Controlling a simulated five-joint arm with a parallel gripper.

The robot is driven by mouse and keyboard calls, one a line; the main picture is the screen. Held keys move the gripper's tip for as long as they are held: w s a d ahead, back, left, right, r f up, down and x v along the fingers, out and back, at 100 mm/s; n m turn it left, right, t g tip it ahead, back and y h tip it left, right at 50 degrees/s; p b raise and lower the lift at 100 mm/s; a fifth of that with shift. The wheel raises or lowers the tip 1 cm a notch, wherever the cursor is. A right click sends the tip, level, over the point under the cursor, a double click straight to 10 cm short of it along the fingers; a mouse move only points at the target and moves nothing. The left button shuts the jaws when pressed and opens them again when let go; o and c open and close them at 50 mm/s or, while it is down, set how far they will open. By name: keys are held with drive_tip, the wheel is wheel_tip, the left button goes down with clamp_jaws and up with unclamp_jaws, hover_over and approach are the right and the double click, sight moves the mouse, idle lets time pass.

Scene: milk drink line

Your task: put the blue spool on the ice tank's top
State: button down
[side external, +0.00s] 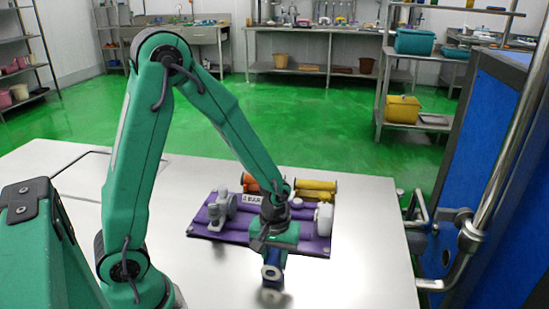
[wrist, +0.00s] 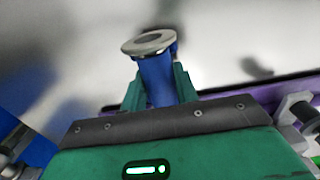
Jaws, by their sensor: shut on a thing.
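The blue spool (wrist: 155,78) has a shiny metal flange with a dark hole at its end. My gripper (wrist: 158,92) is shut on it, one green finger on each side of the blue body. In the side external view, my gripper (side external: 272,254) points down in front of the purple tray, and the spool's metal flange (side external: 271,273) shows below it. The spool is over a bright steel top (side external: 350,255), which seems to be the ice tank's top, and its reflection shows beneath. I cannot tell whether it touches the steel.
The purple tray (side external: 316,246) lies just behind my gripper. It carries a grey fitting (side external: 222,209), orange and yellow cylinders (side external: 318,186) and a white piece (side external: 324,217). Metal pipes (side external: 468,240) and a blue panel (side external: 475,130) stand at the right. Bare steel lies right of the tray.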

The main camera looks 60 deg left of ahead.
sight(275, 253)
drive_tip(key=shift+f, duration=0.15)
drive_tip(key=c, duration=1.1)
unclamp_jaws()
drive_tip(key=shift+o, duration=0.2)
wheel_tip(275, 253, up, 12)
drive_tip(key=shift+r, duration=0.2)
